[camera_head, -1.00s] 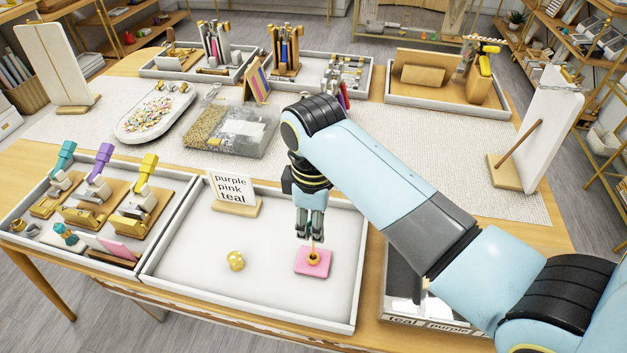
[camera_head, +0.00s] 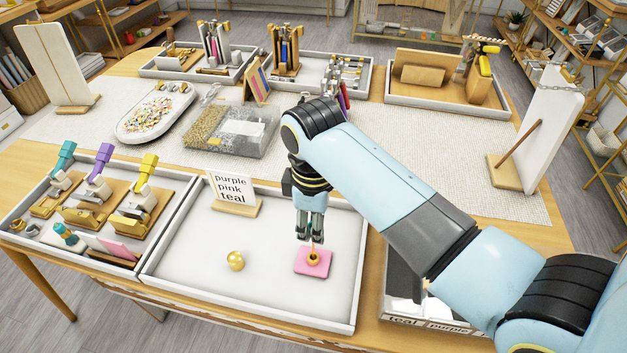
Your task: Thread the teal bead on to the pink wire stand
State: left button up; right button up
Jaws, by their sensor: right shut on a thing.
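The pink wire stand (camera_head: 313,263) sits in the front white tray. It has a flat pink base, a round gold-orange part in its middle and a thin upright wire. My right gripper (camera_head: 310,240) points straight down just above that base, at the wire's upper part. My left gripper is out of view.
A gold ball (camera_head: 236,261) lies in the front tray (camera_head: 190,280), left of the stand. A sign (camera_head: 234,188) reading purple, pink, teal stands at the back of that tray. A left tray (camera_head: 20,222) holds teal, purple and yellow-topped devices. A labelled bin (camera_head: 428,322) is partly behind my arm.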

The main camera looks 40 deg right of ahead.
jog(key=shift+f, duration=0.2)
dwell(0.4)
jog(key=o, duration=0.9)
notch_tip(320, 180, up, 12)
